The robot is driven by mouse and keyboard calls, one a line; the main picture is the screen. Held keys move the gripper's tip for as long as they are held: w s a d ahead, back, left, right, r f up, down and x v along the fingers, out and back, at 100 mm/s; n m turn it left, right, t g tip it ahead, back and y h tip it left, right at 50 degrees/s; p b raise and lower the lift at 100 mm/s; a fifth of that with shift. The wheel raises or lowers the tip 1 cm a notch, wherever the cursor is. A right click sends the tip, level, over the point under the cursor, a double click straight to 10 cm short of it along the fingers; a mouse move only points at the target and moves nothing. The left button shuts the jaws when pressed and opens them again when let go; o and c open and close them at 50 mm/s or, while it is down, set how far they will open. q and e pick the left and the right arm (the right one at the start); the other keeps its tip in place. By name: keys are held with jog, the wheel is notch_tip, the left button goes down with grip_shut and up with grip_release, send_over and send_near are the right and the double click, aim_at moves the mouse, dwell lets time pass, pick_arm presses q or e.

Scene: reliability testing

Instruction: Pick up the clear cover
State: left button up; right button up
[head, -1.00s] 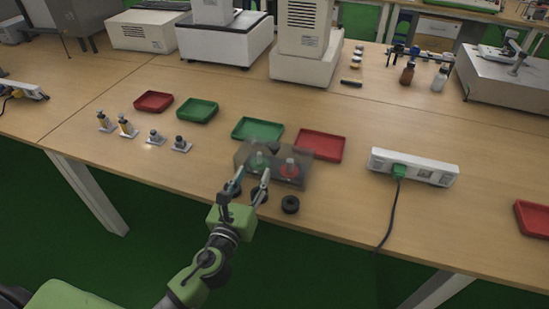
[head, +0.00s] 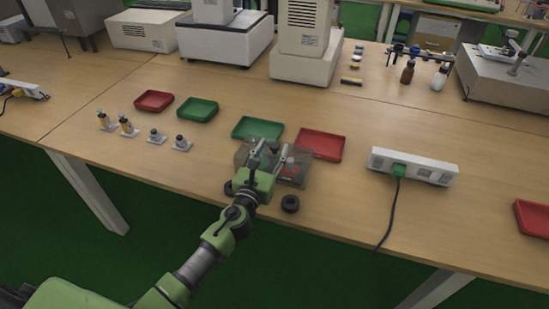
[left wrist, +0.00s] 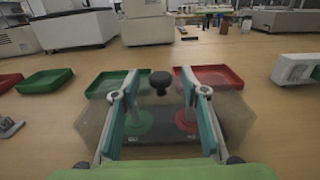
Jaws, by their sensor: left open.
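The clear cover (left wrist: 228,118) is a see-through box with a black knob (left wrist: 160,82) on top. It stands over a green button and a red button near the table's front edge. In the head view the cover (head: 300,172) is partly hidden by my left gripper (head: 268,150). In the left wrist view my left gripper (left wrist: 160,100) is open, with one finger on each side of the knob. The fingers look apart from the knob, and their exact depth against it is hard to tell. My right gripper is not in view.
Red trays (head: 320,145) and green trays (head: 257,129) lie just behind the cover. Black round pieces (head: 290,204) lie in front of it. A white power strip (head: 413,167) with a cable is to the right. Small switches (head: 156,137) stand to the left.

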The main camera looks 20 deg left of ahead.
pick_arm(q)
jog(key=w, duration=0.2)
jog(key=shift+w+d+f, duration=0.1)
jog(key=shift+w+f, duration=0.05)
jog(key=shift+w, duration=0.2)
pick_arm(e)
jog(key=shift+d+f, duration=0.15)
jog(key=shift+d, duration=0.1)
pick_arm(q)
grip_shut()
jog(key=shift+r, duration=0.2)
